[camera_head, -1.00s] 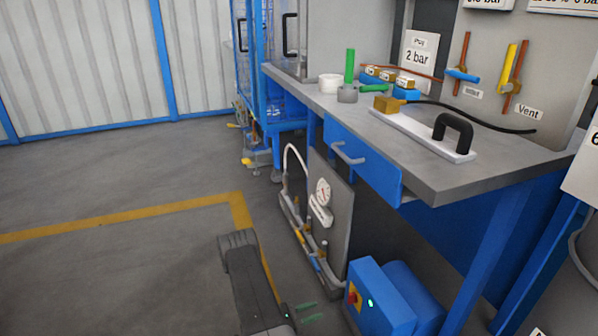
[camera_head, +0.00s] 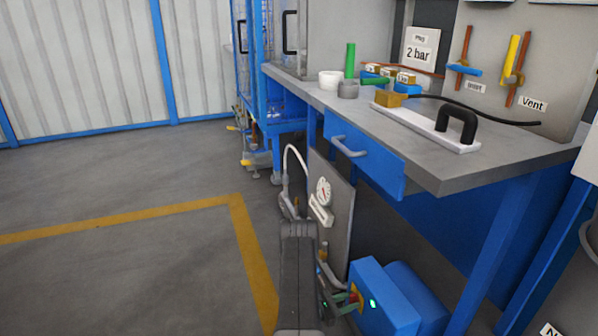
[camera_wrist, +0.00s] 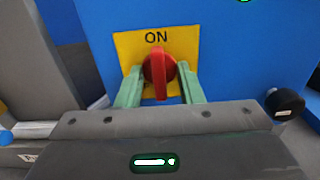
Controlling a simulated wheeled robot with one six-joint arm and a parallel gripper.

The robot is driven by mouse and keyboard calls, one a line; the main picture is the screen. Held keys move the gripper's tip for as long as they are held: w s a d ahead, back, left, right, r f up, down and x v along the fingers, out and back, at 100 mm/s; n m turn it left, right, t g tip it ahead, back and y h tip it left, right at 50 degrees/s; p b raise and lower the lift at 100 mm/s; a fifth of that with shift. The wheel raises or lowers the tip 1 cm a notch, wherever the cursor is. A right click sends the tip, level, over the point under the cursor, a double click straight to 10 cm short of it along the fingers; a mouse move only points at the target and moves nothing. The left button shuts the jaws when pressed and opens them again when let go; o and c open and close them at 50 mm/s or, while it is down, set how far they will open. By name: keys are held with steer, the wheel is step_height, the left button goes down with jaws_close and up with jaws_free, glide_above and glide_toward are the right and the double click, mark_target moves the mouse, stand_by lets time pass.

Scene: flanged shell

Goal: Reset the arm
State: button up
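My arm (camera_head: 298,270) reaches down in front of the bench in the head view. My gripper (camera_head: 352,302) is beside the blue box on the floor, close to its yellow switch plate. In the wrist view my gripper (camera_wrist: 160,76) has its two green fingers apart, one on each side of a red rotary knob (camera_wrist: 160,70). The knob sits on the yellow plate (camera_wrist: 128,46) marked ON. The fingers look spread around the knob, with a small gap showing; I cannot tell whether either one touches it.
The blue box (camera_head: 372,292) stands under the workbench (camera_head: 435,170), with a gauge panel (camera_head: 335,215) beside it. A drawer (camera_head: 362,160) with a grey handle is in the bench front. Open floor (camera_head: 120,270) with yellow lines lies left. A black cylindrical part (camera_wrist: 284,102) is right of my gripper.

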steer(key=n, duration=0.4)
steer(key=shift+a+n, duration=0.15)
steer(key=shift+n, duration=0.25)
steer(key=n, duration=0.5)
steer(key=shift+a, duration=0.1)
